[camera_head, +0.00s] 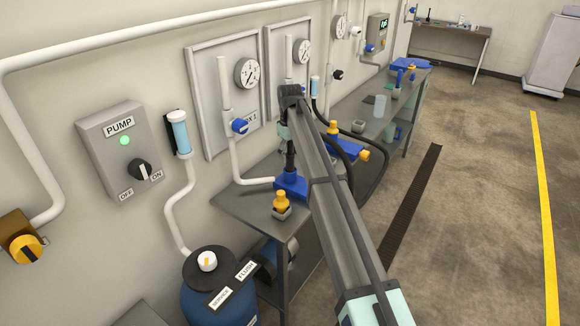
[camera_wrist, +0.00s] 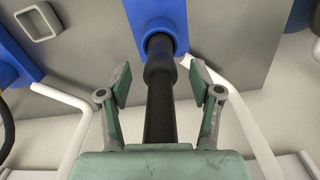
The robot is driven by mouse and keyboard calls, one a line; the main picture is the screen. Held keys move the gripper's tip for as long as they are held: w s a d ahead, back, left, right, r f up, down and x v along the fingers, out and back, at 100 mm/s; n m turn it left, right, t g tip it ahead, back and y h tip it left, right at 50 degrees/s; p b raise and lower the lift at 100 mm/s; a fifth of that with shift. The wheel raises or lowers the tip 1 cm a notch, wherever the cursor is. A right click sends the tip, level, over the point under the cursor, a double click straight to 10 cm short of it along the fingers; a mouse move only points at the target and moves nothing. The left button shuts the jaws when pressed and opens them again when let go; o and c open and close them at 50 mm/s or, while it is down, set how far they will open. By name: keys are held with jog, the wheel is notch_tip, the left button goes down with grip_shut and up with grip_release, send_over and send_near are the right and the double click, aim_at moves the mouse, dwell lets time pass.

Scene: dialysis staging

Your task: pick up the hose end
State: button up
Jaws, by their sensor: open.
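The black hose end (camera_wrist: 160,72) runs up the middle of the wrist view, its far tip meeting a blue holder (camera_wrist: 160,12). In the head view the blue holder (camera_head: 291,185) sits on the grey bench by the wall, with the dark hose end (camera_head: 291,162) standing above it. My gripper (camera_wrist: 160,84) is open, with one finger on each side of the hose end and visible gaps between. In the head view my gripper (camera_head: 287,143) is small and partly hidden by my arm.
A yellow-topped fitting (camera_head: 281,203) stands near the bench's front edge. A blue tank (camera_head: 220,290) is at lower left. White pipes (camera_head: 235,160) and gauge panels (camera_head: 224,92) line the wall. More blue and yellow fittings (camera_head: 350,148) lie right of my arm. The floor at right is clear.

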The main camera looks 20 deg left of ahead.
aim_at(290, 163)
jog(key=shift+f+p, duration=0.8)
jog(key=shift+f, duration=1.4)
grip_shut()
